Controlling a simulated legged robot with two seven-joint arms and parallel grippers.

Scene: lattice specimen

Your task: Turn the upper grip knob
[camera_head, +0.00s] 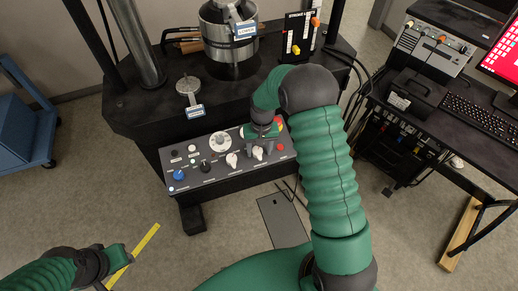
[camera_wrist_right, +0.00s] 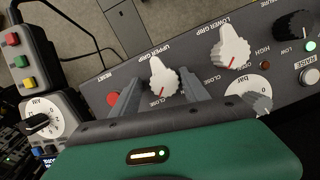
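The upper grip knob (camera_wrist_right: 163,77) is white with a red pointer mark. In the right wrist view it sits on the dark control panel, its red mark toward the "CLOSE" label. My right gripper (camera_wrist_right: 160,92) is open, with one finger on each side of the knob and a gap visible on both sides. In the head view the right gripper (camera_head: 262,144) is over the panel's right part and partly covers the upper grip knob (camera_head: 257,153). My left gripper (camera_head: 119,258) is low at the left, far from the panel; its fingers are unclear.
The similar lower grip knob (camera_wrist_right: 230,47) is close beside, with a black knob (camera_wrist_right: 294,25) beyond. A red reset button (camera_wrist_right: 113,98) is near the left finger. A pendant with coloured buttons (camera_wrist_right: 20,62) is at the left. A desk with keyboard (camera_head: 480,118) stands right.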

